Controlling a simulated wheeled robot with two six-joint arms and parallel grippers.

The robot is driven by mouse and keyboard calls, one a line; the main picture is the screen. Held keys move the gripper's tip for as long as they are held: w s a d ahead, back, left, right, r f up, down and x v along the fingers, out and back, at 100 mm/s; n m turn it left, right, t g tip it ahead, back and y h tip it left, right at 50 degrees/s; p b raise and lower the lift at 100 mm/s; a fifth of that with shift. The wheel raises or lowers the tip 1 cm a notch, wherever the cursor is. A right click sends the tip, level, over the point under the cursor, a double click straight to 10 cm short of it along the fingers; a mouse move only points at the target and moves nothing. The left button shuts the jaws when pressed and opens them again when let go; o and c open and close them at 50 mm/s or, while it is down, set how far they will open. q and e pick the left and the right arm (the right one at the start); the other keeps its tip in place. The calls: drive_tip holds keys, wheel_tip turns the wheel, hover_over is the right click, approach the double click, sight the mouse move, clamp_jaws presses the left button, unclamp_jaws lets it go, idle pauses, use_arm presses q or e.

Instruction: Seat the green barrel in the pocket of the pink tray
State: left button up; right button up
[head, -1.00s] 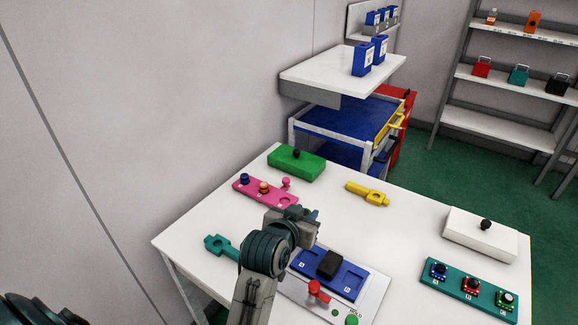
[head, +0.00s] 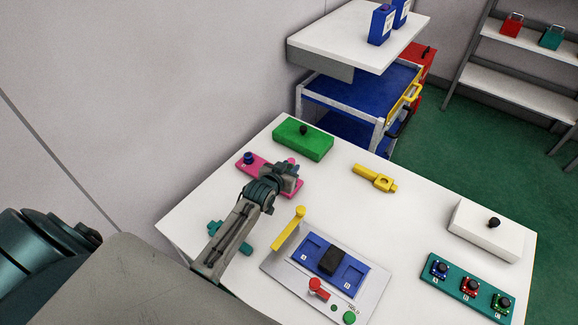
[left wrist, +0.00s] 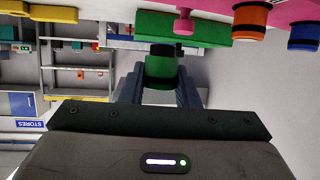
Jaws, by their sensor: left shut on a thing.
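The pink tray (head: 257,168) lies toward the far left of the table, with a blue barrel (head: 248,158) at its left end and a pink knob (head: 291,161) near its right end. My left gripper (head: 291,176) is over the tray's right part and hides it. In the left wrist view the fingers (left wrist: 161,85) are shut on the green barrel (left wrist: 162,68). That view also shows the pink knob (left wrist: 184,21), the orange barrel (left wrist: 250,20) and the blue barrel (left wrist: 303,36) at the top right. The pocket is not visible. My right gripper is out of view.
A green box (head: 302,142) with a black knob stands just behind the tray. A yellow part (head: 374,178) lies to the right. The middle right is clear.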

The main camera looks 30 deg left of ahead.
use_arm(q)
drive_tip(key=shift+r, duration=0.1)
drive_tip(key=shift+s+p, duration=0.15)
drive_tip(key=shift+p, duration=0.15)
drive_tip(key=shift+f, duration=0.35)
drive_tip(key=shift+f+b, duration=0.95)
drive_tip(key=shift+f, duration=0.2)
drive_tip(key=shift+f+b, duration=0.4)
drive_tip(key=shift+f, duration=0.95)
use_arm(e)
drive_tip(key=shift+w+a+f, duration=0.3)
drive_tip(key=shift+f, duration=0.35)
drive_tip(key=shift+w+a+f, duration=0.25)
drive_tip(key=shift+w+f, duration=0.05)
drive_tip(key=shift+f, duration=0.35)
